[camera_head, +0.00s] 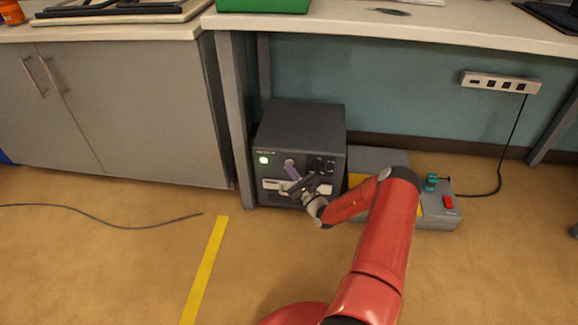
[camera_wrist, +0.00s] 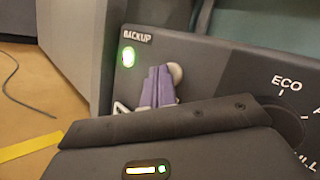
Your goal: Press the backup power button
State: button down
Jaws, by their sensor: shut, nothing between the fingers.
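A dark power unit (camera_head: 300,122) stands on the floor under the bench, its front facing me. In the wrist view its panel (camera_wrist: 222,62) carries the word BACKUP (camera_wrist: 137,36) above a lit green round light (camera_wrist: 128,57), which also glows in the head view (camera_head: 263,160). Right of it is a pale grey round button (camera_wrist: 176,71), partly hidden by my fingers. My gripper (camera_head: 290,168) is shut, its purple fingertips (camera_wrist: 159,72) together, empty, in front of this button. They look touching or very close; I cannot tell which.
A dial (camera_wrist: 285,122) marked ECO is right of the fingers, partly hidden by my gripper's body. A grey floor box (camera_head: 437,216) with a red switch (camera_head: 449,202) stands right of the unit. A bench leg (camera_head: 235,120) is close on its left. Open floor lies in front.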

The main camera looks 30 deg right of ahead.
dwell(0.4)
jog(key=shift+s+a+p, duration=0.2)
jog(key=shift+s+p, duration=0.15)
jog(key=shift+s+a, duration=0.1)
jog(key=shift+s+a+p, duration=0.55)
jog(key=shift+s, duration=0.25)
jog(key=shift+s+a+p, duration=0.5)
jog(key=shift+s+p, duration=0.05)
jog(key=shift+s, duration=0.25)
jog(key=shift+s+a+p, duration=0.55)
jog(key=shift+s, duration=0.25)
